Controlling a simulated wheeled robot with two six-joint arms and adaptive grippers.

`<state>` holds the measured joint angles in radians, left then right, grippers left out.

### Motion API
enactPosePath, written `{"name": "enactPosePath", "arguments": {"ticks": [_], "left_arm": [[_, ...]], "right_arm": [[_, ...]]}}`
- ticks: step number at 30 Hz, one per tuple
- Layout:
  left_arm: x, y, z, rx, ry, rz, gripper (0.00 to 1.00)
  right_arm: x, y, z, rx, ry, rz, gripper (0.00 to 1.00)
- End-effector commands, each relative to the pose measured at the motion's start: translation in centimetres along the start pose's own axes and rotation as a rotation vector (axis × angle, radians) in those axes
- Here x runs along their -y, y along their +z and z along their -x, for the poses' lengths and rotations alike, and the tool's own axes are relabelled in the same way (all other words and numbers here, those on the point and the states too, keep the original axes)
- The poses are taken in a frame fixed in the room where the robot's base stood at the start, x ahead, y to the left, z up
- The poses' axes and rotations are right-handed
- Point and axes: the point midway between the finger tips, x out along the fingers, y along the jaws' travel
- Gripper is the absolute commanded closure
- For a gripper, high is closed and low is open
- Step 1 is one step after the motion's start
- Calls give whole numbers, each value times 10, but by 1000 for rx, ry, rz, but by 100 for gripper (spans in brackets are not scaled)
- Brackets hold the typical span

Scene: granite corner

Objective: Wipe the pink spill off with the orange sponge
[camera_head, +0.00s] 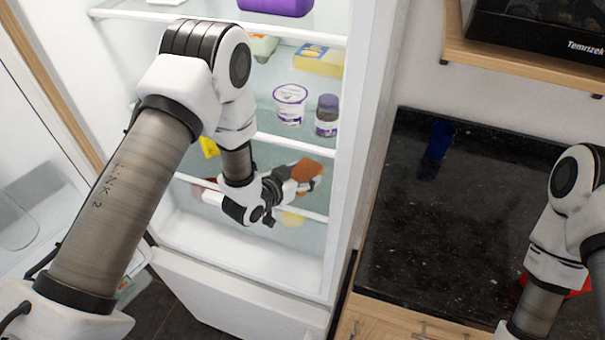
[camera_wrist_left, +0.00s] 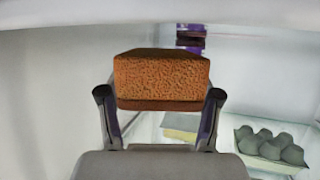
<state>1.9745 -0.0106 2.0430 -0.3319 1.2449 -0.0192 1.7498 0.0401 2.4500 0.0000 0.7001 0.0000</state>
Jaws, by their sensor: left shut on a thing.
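The orange sponge (camera_head: 308,171) is held in my left gripper (camera_head: 290,180), inside the open fridge at a lower shelf. In the left wrist view the sponge (camera_wrist_left: 162,78) sits between the two fingers (camera_wrist_left: 160,108), which are shut on it from both sides. I cannot make out a pink spill for certain in either view. A small reddish patch (camera_head: 202,187) shows behind my left arm, and I cannot tell what it is. My right gripper is out of view; only my right arm shows at the right edge.
The fridge (camera_head: 345,150) has shelves with a white tub (camera_head: 290,103), a purple-labelled jar (camera_head: 327,115) and a yellow box (camera_head: 318,60). An egg carton (camera_wrist_left: 268,148) shows in the wrist view. A blue cup (camera_head: 440,140) stands on the black counter (camera_head: 440,230), which has free room.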

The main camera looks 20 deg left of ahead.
Motion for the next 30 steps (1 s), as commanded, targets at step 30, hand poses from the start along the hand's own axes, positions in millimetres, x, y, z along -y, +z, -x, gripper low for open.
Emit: {"name": "enactPosePath", "arguments": {"ticks": [30], "left_arm": [[2,14,-5,0,-1,1,49]], "right_arm": [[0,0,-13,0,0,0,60]]}}
